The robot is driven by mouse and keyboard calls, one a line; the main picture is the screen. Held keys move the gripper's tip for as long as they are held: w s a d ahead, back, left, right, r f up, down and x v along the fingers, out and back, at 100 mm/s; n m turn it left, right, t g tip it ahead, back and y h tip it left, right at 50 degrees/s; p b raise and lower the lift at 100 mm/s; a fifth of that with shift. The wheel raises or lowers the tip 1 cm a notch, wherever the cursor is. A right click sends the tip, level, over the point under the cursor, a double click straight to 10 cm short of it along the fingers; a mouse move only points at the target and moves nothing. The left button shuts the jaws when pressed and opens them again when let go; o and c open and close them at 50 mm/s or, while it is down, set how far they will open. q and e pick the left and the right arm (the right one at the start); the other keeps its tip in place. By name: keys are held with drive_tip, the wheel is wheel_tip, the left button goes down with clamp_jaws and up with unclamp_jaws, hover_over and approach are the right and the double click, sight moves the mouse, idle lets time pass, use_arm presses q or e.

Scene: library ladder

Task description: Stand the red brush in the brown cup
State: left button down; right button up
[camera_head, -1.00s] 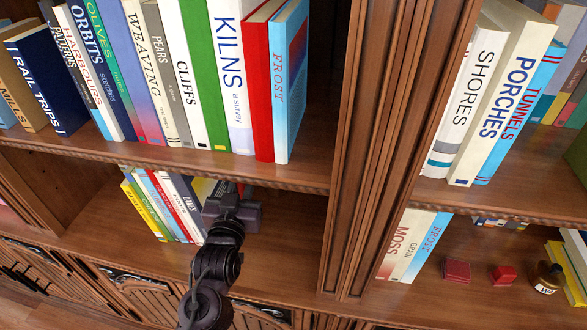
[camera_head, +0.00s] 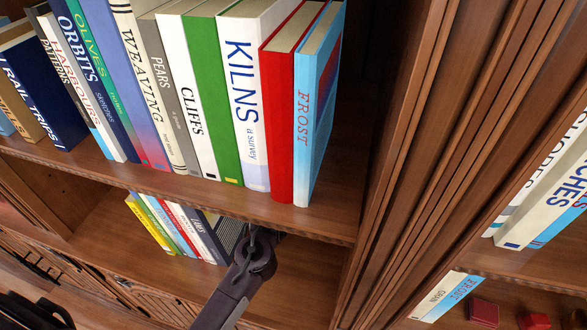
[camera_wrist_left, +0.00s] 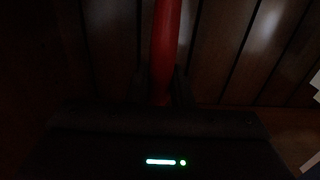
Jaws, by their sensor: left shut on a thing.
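In the left wrist view, a red, rod-like handle, the red brush (camera_wrist_left: 166,40), stands between the dark fingers of my left gripper (camera_wrist_left: 163,88), which is shut on it. Its far end runs out of the top of that dark view. In the head view my left arm reaches into the lower shelf bay, and its gripper and the brush are hidden under the upper shelf's edge. I see no brown cup in these frames. My right gripper is not in view.
The upper shelf (camera_head: 270,210) overhangs the arm closely and holds a row of upright books. Several books (camera_head: 172,228) stand in the lower bay, left of the arm. A carved wooden upright (camera_head: 430,150) bounds the bay on the right. A red block (camera_head: 484,313) sits beyond it.

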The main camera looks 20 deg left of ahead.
use_arm(q)
wheel_tip(320, 180, down, 3)
drive_tip(key=shift+w+r, duration=0.1)
drive_tip(key=shift+f, duration=0.4)
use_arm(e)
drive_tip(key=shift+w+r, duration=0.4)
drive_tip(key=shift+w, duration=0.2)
use_arm(q)
drive_tip(key=shift+f, duration=0.1)
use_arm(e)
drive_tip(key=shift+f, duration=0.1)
use_arm(q)
drive_tip(key=c, duration=1.3)
unclamp_jaws()
